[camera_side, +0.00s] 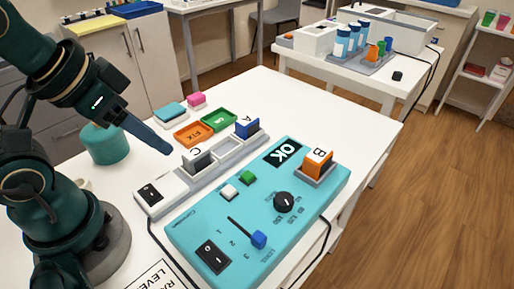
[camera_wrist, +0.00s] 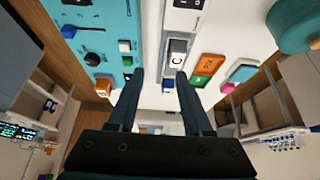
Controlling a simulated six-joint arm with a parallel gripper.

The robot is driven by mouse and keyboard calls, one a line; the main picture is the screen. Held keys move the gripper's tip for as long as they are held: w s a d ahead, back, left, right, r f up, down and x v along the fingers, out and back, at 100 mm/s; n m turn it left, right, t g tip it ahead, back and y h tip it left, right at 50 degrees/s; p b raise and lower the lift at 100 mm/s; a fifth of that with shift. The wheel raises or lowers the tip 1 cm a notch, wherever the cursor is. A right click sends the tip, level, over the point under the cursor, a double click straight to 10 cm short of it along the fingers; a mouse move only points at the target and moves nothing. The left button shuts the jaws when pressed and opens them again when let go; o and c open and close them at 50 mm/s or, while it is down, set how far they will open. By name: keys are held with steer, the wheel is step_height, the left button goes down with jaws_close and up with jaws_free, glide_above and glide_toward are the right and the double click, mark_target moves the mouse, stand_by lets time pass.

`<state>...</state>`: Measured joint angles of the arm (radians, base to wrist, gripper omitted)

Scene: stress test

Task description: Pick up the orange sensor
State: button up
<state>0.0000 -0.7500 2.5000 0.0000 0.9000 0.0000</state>
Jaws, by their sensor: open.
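The orange sensor (camera_side: 317,163), marked B, stands upright in a grey holder at the right end of the teal control panel (camera_side: 188,240). In the wrist view an orange piece at the panel's far end (camera_wrist: 103,83) appears to be the same sensor, partly cut by its surroundings. My gripper (camera_side: 163,146) is over the table to the left of the sensor and well apart from it. In the wrist view its two fingers (camera_wrist: 160,76) are spread, with nothing held between them.
A white strip (camera_side: 151,194) behind the panel holds a grey sensor C (camera_side: 197,161) and a blue sensor A (camera_side: 247,127), with an empty slot between. Green and orange trays (camera_side: 190,135) and a teal cylinder (camera_side: 106,145) stand nearby.

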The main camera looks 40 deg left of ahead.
stand_by(0.4)
steer(key=o, duration=0.5)
steer(key=t+h, duration=0.3)
steer(key=t, duration=0.1)
glide_toward(316, 156)
steer(key=w+d, duration=0.2)
steer(key=f, duration=0.1)
steer(key=w+f+t+y, duration=0.1)
steer(key=f, duration=0.1)
steer(key=shift+w+d+f+t+y, duration=0.2)
steer(key=shift+w+d+t+y, duration=0.1)
steer(key=shift+d+t+y, duration=0.1)
steer(key=shift+w+a+f+t+y, duration=0.2)
steer(key=shift+f+t+y, duration=0.2)
steer(key=shift+f+y, duration=0.2)
steer(key=shift+x, duration=2.5)
